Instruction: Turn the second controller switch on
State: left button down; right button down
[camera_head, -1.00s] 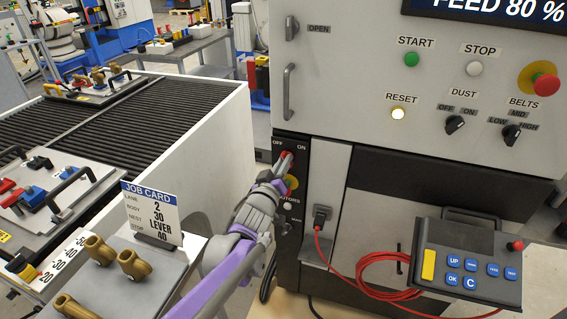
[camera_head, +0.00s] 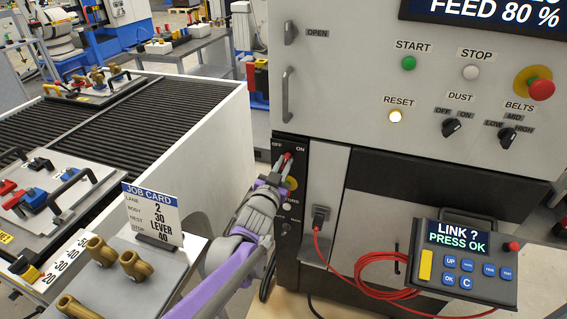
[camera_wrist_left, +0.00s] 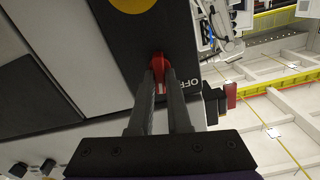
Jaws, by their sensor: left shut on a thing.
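The red switch handle (camera_head: 288,155) is on the narrow black panel (camera_head: 289,236) left of the machine's front, by the OFF and ON marks and a yellow disc (camera_head: 292,183). My left gripper (camera_head: 280,166) reaches it from below left. In the left wrist view the red handle (camera_wrist_left: 157,66) sits between the two fingertips (camera_wrist_left: 161,76), which are shut on it. The fingers partly hide the handle and the MOTORS label. The hand-held controller (camera_head: 464,268) at lower right has a lit screen reading "LINK ? PRESS OK". My right gripper is not in view.
A red cable (camera_head: 365,268) runs from a socket to the controller. The grey machine front (camera_head: 350,60) has buttons, knobs and a lit RESET lamp (camera_head: 396,116). A job card (camera_head: 153,212) and brass parts (camera_head: 100,250) stand at lower left beside the white conveyor side (camera_head: 205,140).

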pick_arm(q)
jog(key=shift+d+m+p, duration=0.1)
jog(key=shift+m+p, duration=0.3)
jog(key=shift+m, duration=1.4)
jog(key=c, duration=0.9)
grip_release()
jog(key=shift+o, duration=0.2)
jog(key=shift+s, duration=0.1)
jog(key=v, duration=1)
jog(key=shift+s+b, duration=0.4)
